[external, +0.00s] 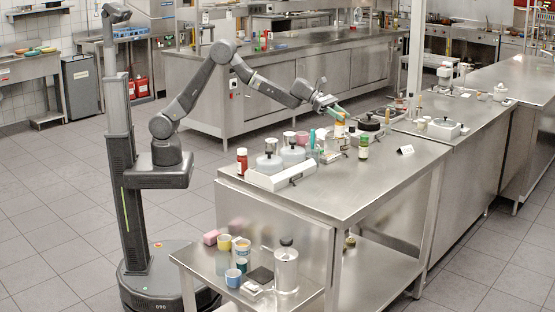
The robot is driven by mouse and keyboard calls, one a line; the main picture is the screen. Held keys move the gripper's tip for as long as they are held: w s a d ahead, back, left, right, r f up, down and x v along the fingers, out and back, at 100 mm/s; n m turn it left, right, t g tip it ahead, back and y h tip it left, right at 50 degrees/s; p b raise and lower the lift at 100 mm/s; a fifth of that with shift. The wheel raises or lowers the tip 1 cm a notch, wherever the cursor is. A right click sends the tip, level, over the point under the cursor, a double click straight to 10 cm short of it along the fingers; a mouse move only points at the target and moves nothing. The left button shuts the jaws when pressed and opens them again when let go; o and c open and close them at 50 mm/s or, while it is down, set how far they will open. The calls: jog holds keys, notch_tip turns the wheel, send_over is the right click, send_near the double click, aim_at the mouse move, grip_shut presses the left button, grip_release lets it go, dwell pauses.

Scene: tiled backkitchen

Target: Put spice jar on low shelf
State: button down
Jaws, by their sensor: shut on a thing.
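My gripper (336,112), with green fingers, is at the back of the steel worktop (345,190), its fingers pointing down to the right. It is shut on a small jar (340,129) with an orange and pale body, which looks like a spice jar; its lower part is crowded by things around it, and I cannot tell whether it touches the worktop. A green jar with a red-brown band (363,148) stands just to the right. A low shelf (375,285) runs under the worktop, partly hidden by its top and legs.
A white tray with grey canisters (280,178) and a red bottle (242,160) stand at the worktop's left. A black-lidded pot (370,123) is behind the jars. A lower side table (215,277) holds cups and a glass jar. The worktop's front right is clear.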

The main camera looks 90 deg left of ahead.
aim_at(343, 131)
jog(key=f, duration=0.4)
jog(key=d+f, duration=0.1)
jog(key=f, duration=0.1)
jog(key=shift+w+d+f+b, duration=0.1)
jog(key=shift+w+f+b, duration=0.2)
jog(key=shift+b, duration=0.1)
jog(key=shift+f, duration=2.3)
jog(key=shift+f, duration=0.1)
jog(key=shift+f+b, duration=0.15)
jog(key=shift+b, duration=0.2)
jog(key=c, duration=1)
grip_release()
